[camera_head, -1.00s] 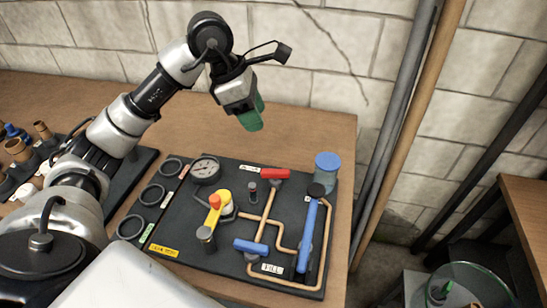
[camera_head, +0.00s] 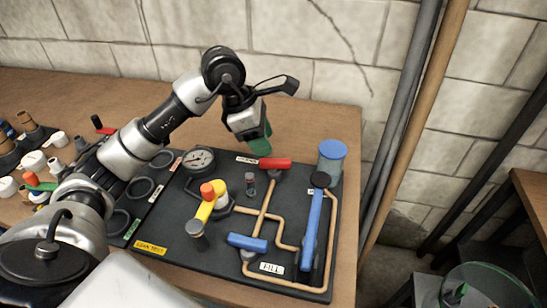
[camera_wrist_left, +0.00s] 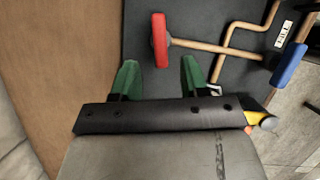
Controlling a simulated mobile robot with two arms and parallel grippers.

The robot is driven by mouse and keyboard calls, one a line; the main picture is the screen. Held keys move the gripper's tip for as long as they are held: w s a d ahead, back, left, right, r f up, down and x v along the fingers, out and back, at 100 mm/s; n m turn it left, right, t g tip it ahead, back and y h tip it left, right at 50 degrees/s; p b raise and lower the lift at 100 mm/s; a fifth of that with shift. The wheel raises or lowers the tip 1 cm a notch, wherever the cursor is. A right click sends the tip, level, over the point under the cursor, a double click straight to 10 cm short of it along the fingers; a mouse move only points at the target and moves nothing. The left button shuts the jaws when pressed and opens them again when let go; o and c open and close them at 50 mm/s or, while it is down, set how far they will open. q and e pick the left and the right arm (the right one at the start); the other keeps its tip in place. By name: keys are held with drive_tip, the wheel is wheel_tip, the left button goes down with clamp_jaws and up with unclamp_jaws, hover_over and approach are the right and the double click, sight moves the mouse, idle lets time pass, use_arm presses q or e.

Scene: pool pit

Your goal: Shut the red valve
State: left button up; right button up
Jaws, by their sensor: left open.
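The red valve's bar handle (camera_head: 275,163) lies across a copper pipe near the back edge of the black board (camera_head: 200,262). My left gripper (camera_head: 260,147) has green fingers and hangs just behind and left of the red handle. In the left wrist view the fingers (camera_wrist_left: 160,72) are open and empty. The red handle (camera_wrist_left: 160,40) shows there ahead of the fingertips, lined up with the gap between them. I see no contact. My right gripper is not in view.
Loose fittings stand at the left.

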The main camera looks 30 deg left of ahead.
sight(275, 160)
use_arm(q)
drive_tip(key=x, duration=0.6)
drive_tip(key=shift+f, duration=0.25)
drive_tip(key=shift+c, duration=0.2)
clamp_jaws()
drive_tip(key=shift+w+f+m+b, duration=0.1)
drive_tip(key=shift+m+b, duration=0.3)
drive_tip(key=shift+m+g+b, duration=0.5)
drive_tip(key=shift+m+b, duration=0.1)
drive_tip(key=shift+m, duration=0.2)
drive_tip(key=shift+o, duration=0.2)
unclamp_jaws()
